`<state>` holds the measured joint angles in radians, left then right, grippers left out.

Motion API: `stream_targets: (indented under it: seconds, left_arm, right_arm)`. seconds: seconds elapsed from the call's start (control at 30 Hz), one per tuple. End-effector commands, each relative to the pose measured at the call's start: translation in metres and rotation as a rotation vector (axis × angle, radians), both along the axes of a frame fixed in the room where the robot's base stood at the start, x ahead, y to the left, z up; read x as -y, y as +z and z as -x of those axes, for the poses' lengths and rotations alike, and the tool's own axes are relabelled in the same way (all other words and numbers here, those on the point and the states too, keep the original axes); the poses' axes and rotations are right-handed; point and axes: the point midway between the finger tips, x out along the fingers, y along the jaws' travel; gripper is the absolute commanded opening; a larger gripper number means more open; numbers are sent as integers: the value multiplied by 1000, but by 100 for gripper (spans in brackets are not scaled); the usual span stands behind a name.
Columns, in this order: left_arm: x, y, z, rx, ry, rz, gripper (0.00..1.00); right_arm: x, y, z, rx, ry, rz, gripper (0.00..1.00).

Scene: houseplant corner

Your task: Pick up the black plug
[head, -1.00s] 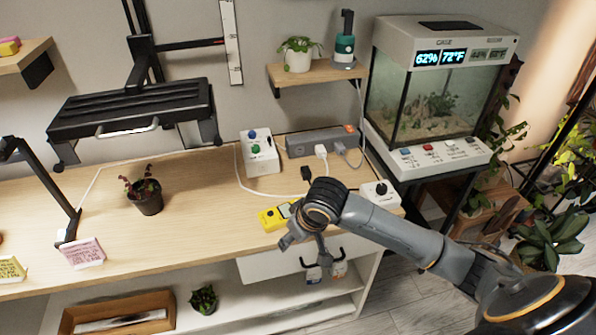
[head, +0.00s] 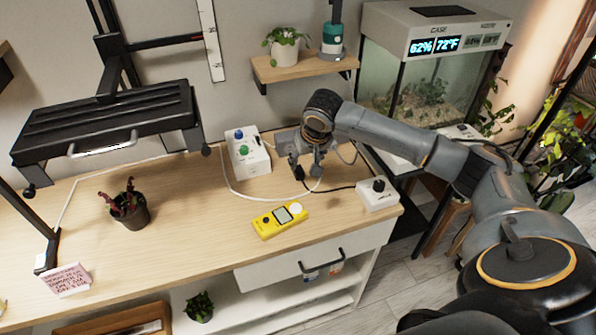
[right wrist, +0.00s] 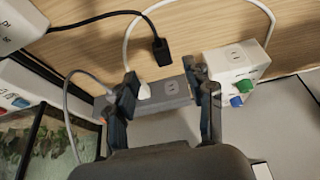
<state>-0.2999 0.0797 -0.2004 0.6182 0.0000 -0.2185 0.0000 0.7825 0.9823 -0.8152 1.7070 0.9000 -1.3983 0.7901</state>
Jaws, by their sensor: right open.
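The black plug (right wrist: 161,52) lies on the wooden tabletop at the end of a black cable, in the upper middle of the right wrist view. It also shows in the head view (head: 299,173), small and partly against my dark fingers. My right gripper (head: 306,169) is open over the back of the table, close to the plug. In the right wrist view its fingers (right wrist: 160,77) stand apart with nothing held; the plug shows just beyond the fingertips. My left gripper is out of view.
A grey power strip (right wrist: 176,91) with a white plug (right wrist: 144,91) is near the fingers. A white box with knobs (head: 247,153) and a small white box with a black knob (head: 377,194) flank the plug. A yellow meter (head: 281,219) lies in front.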

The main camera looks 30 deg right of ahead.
Motion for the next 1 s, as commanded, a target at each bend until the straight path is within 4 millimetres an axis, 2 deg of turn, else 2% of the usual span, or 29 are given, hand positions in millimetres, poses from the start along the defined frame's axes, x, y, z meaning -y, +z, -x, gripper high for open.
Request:
stream_targets:
  seconds: [0.1, 0.43, 0.7, 1.0]
  left_arm:
    - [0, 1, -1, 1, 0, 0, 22]
    - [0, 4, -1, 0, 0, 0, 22]
    - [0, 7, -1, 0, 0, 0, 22]
    - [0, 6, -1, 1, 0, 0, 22]
  right_arm:
    - [2, -20, -8, -3, 1, 1, 53]
    - [4, -42, -22, -1, 1, 0, 53]
    - [9, -73, -40, 0, 3, 1, 53]
    - [10, -77, -42, 0, 3, 3, 51]
